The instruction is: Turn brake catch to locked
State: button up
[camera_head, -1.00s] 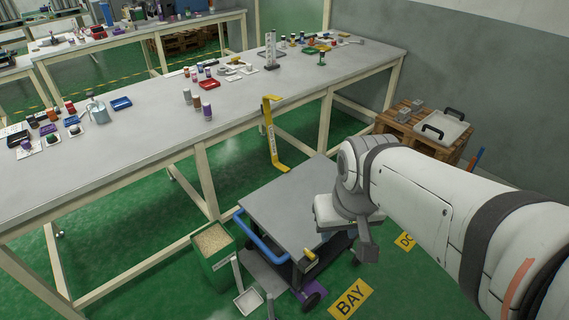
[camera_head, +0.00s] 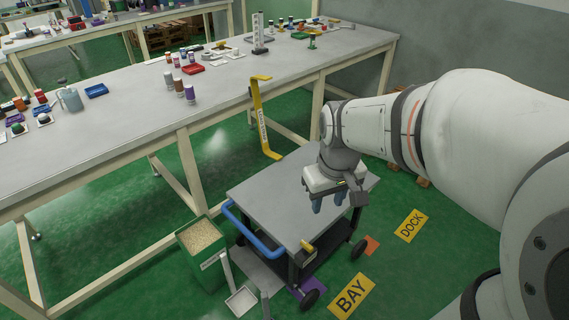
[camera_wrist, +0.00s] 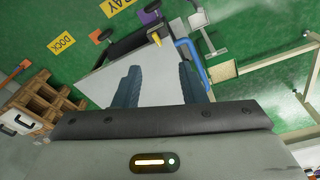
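The brake catch (camera_head: 307,247) is a small yellow lever at the near corner of the grey cart (camera_head: 262,195), below the cart's top edge. It also shows in the wrist view (camera_wrist: 156,39), beyond the fingertips. My gripper (camera_head: 328,206) is above the right part of the cart top, up and to the right of the catch in the head view and apart from it. In the wrist view its two blue-grey fingers (camera_wrist: 158,70) are spread with a clear gap and nothing between them. I cannot read the catch's setting.
The cart has a blue handle (camera_head: 252,232) on its left side. A green bin of grain (camera_head: 203,258) stands left of it. Yellow BAY (camera_head: 351,295) and DOCK (camera_head: 411,226) signs lie on the green floor. A long workbench (camera_head: 130,120) runs behind, with a yellow bracket (camera_head: 262,118) at its edge.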

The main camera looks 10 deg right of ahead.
aim_at(307, 244)
jog(key=w+f+n+b, duration=0.1)
jog(key=w+f+b, duration=0.3)
jog(key=f, duration=0.5)
jog(key=w+f+n+g+b, duration=0.1)
jog(key=w+f+b, duration=0.3)
jog(key=f, duration=0.5)
jog(key=w+f+n+b, duration=0.2)
jog(key=w+f+b, duration=0.2)
jog(key=f+b, duration=0.4)
jog(key=shift+w+f+g, duration=0.3)
jog(key=shift+w+f, duration=0.1)
jog(key=shift+f, duration=0.05)
jog(key=shift+n, duration=0.3)
notch_tip(307, 244, down, 8)
jog(key=b, duration=0.3)
jog(key=shift+w, duration=0.1)
jog(key=shift+c, duration=0.3)
grip_shut()
